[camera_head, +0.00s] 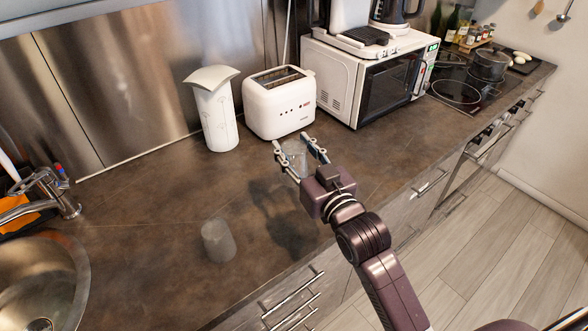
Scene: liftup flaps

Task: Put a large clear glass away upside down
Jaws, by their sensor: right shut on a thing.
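My right gripper (293,143) reaches in over the counter from the lower right. Its two fingers are shut on a clear glass (294,157), which is see-through and partly hidden by the fingers. The gripper's shadow falls on the counter to its lower left, so it seems to be held above the surface. I cannot tell which way up the held glass is. A second, greyish see-through glass (218,242) stands apart on the brown counter (150,235), near the front edge. My left gripper is not in view.
A white toaster (280,105) and a white canister (215,115) stand behind the gripper. A microwave (370,80) is to the right, with a hob (458,88) beyond it. A sink (40,285) is at the left. The counter between sink and gripper is mostly clear.

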